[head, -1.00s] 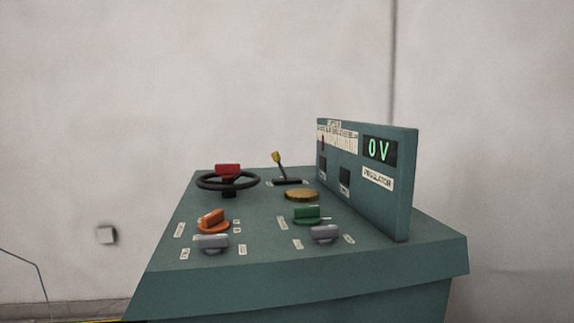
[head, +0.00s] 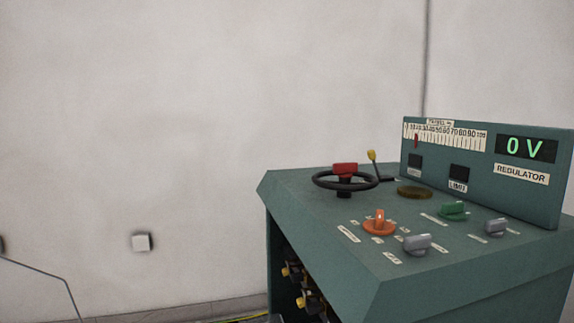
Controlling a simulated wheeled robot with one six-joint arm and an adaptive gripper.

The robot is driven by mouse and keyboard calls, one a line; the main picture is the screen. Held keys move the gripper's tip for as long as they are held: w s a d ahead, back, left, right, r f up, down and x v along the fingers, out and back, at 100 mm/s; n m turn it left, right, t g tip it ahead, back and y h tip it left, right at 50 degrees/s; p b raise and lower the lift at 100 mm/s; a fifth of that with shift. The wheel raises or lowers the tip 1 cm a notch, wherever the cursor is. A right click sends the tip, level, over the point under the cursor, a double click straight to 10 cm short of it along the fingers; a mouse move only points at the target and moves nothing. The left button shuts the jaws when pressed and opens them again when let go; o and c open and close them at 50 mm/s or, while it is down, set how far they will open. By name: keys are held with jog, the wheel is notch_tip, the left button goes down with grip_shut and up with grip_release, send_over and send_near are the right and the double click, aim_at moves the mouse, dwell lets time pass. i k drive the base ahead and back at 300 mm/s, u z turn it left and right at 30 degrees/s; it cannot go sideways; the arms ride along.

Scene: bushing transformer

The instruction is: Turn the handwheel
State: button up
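The handwheel (head: 345,181) is a black ring with a red block (head: 345,169) at its top middle. It sits on the left part of the sloped top of the green control desk (head: 320,215), in the right half of the head view. The upright panel (head: 482,165) behind the controls reads 0 V, and a red pointer (head: 416,140) stands near the low end of its scale. My gripper is not in view, and nothing touches the handwheel.
An orange knob (head: 380,224), a green knob (head: 453,209), two grey knobs (head: 417,243) (head: 496,227) and a yellow-tipped lever (head: 372,160) share the desk top. The desk's left side is open, showing yellow and dark parts (head: 302,285). Floor room left of the desk looks free.

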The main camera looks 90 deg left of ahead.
aim_at(344, 170)
jog(key=k, duration=0.3)
jog(key=u, duration=0.8)
